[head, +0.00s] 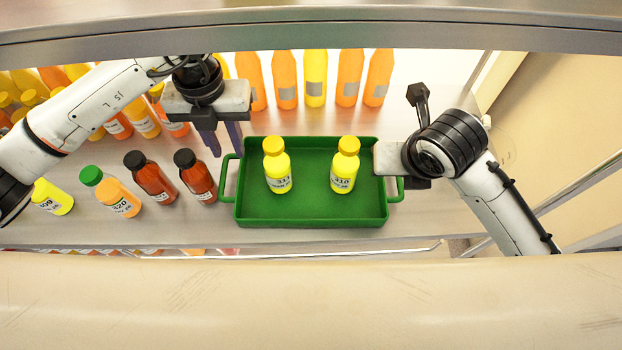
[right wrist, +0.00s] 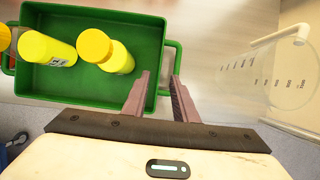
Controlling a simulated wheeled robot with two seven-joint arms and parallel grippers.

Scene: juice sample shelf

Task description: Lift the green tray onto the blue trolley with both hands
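The green tray (head: 310,212) lies on the shelf with two yellow bottles, (head: 278,170) and (head: 344,170), standing in it. It has a handle at each end. My left gripper (head: 228,153) is open and empty, its fingers pointing down just above and behind the left handle (head: 224,178). My right gripper is at the right handle (head: 401,188); its fingers are hidden in the head view. In the right wrist view the right gripper (right wrist: 160,76) is open, its fingers apart over the right handle (right wrist: 176,55). I cannot make out the blue trolley.
Orange and yellow bottles (head: 285,80) stand in a row behind the tray. Several bottles, including a green-capped one (head: 118,197), stand left of it, close to my left arm. A metal shelf beam (head: 330,28) runs overhead. The shelf right of the tray is clear of bottles.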

